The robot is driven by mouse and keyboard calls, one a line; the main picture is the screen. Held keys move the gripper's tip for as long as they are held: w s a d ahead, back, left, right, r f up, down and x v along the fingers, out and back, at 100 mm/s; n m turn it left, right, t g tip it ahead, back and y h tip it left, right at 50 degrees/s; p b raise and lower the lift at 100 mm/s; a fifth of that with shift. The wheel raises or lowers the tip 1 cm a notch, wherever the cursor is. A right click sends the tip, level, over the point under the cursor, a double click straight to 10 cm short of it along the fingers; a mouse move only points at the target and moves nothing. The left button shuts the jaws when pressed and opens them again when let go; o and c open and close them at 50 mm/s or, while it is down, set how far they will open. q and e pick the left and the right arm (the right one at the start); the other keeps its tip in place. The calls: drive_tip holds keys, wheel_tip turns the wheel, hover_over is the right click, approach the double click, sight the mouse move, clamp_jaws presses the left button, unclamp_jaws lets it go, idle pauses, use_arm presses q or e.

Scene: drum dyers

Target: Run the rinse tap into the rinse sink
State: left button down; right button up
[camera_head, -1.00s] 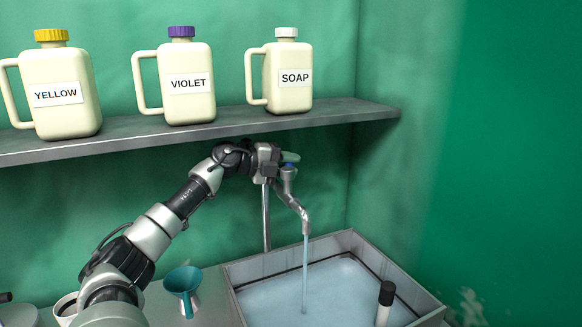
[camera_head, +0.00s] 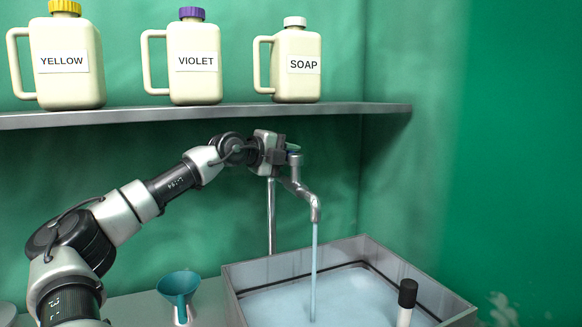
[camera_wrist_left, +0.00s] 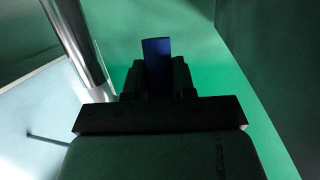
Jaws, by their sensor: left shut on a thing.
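The rinse tap (camera_head: 309,197) is a metal spout on the green wall with a vertical pipe beside it. A thin stream of water (camera_head: 314,270) falls from its mouth into the rinse sink (camera_head: 235,312), a grey metal basin holding pale liquid. My left gripper (camera_head: 283,151) is at the top of the tap, shut on the tap handle (camera_head: 294,148), which is mostly hidden by the jaws. In the left wrist view the blue tap handle (camera_wrist_left: 157,65) shows between the two dark fingers (camera_wrist_left: 157,80). My right gripper is not in view.
A shelf (camera_head: 240,113) just above my left arm carries yellow (camera_head: 68,85), violet (camera_head: 194,85) and soap (camera_head: 303,85) jugs. A teal funnel (camera_head: 178,285) stands left of the sink. A white, black-topped cylinder (camera_head: 407,296) stands at the sink's right side.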

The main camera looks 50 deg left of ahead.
use_arm(q)
drive_tip(key=c, duration=0.9)
unclamp_jaws()
drive_tip(key=shift+a, duration=0.1)
drive_tip(key=shift+s+a+r+b, duration=0.1)
drive_tip(key=shift+s+r+b, duration=0.2)
drive_tip(key=shift+s+b, duration=1.4)
drive_tip(key=shift+s+r+b, duration=0.35)
drive_tip(key=shift+s+b, duration=1.2)
drive_tip(key=shift+s, duration=0.3)
drive_tip(key=shift+s+a+r+b, duration=0.1)
drive_tip(key=shift+s+r+b, duration=0.2)
drive_tip(key=shift+s+b, duration=1.4)
drive_tip(key=shift+s, duration=0.1)
